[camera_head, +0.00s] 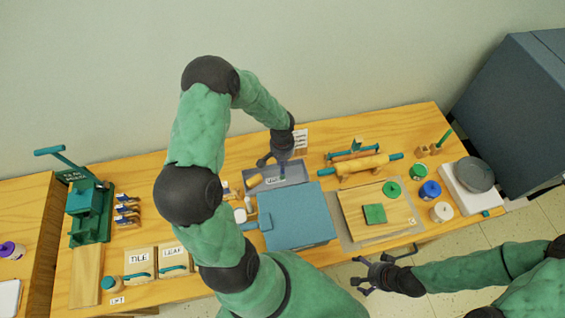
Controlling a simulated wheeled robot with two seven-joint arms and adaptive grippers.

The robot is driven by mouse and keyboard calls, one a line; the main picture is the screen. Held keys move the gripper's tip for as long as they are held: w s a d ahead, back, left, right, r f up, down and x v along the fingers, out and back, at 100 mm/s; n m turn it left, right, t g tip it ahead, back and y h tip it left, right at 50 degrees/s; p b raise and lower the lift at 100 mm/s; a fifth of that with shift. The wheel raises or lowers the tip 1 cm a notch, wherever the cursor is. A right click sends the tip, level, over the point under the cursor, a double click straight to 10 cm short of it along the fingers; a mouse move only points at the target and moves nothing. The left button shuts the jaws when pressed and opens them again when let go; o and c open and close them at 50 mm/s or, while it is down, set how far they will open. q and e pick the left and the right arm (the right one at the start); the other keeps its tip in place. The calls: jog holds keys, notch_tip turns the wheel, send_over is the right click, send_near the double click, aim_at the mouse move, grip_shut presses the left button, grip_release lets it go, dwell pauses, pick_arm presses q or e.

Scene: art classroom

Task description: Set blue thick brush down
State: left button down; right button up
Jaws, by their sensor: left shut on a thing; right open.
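My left gripper (281,157) reaches over the back of the table and points down above a shallow grey tray (299,175) with a label in it. It is shut on a slim upright thing, seemingly the blue thick brush (283,169), whose lower part shows below the fingers. The picture is too small to tell whether its tip touches the tray. My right gripper (372,274) is open and empty at the table's front edge.
A blue box (297,218) stands just in front of the tray. A rolling pin (363,165) and a wooden board (392,224) lie to the right, with several small jars beyond. A green press (89,211) and labelled TILE and LEAF boards are at left.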

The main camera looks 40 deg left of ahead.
pick_arm(q)
jog(key=shift+w+f, duration=0.1)
jog(key=shift+f, duration=0.15)
jog(key=shift+f, duration=0.2)
jog(key=c, duration=1.2)
grip_release()
jog(key=shift+r, duration=0.1)
notch_tip(320, 180, up, 12)
jog(key=shift+r+p, duration=0.1)
jog(key=shift+p, duration=0.45)
